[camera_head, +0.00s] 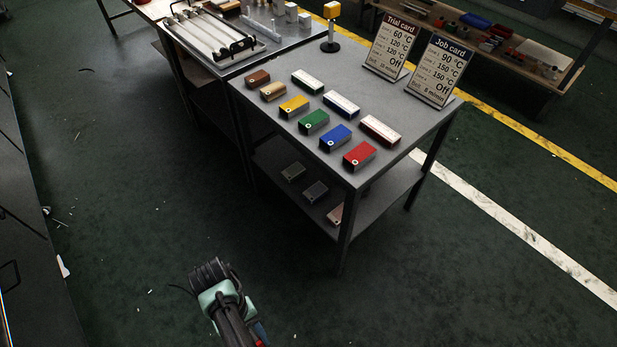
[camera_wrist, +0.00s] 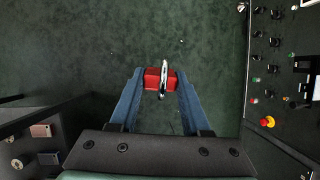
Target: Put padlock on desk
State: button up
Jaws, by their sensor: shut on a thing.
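A red padlock (camera_wrist: 153,83) with a silvery shackle is in the wrist view, between the two blue fingers of my gripper (camera_wrist: 161,78). The gripper is shut on its red body, with dark green floor behind. In the head view my arm's end is low in the picture, in front of the grey desk (camera_head: 260,98) and apart from it; a bit of blue and red shows at the bottom edge, and the fingers are mostly hidden. The desk top bears several coloured blocks, including a red one (camera_head: 359,155) at the near corner.
A job card (camera_head: 440,70) and a trial card (camera_head: 392,45) stand at the desk's back right, with a yellow-topped lamp (camera_head: 331,22) behind. A lower shelf (camera_head: 375,188) holds small blocks. In the wrist view, a control panel (camera_wrist: 285,135) is at right.

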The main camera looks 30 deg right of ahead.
aim_at(402, 121)
jog(key=l, duration=0.4)
jog(key=i+l+z, duration=0.15)
jog(key=l, duration=0.2)
jog(key=i+l, duration=0.1)
jog(key=l, duration=0.25)
jog(key=i+l+z, duration=0.15)
jog(key=l, duration=0.6)
jog(key=i+z, duration=0.05)
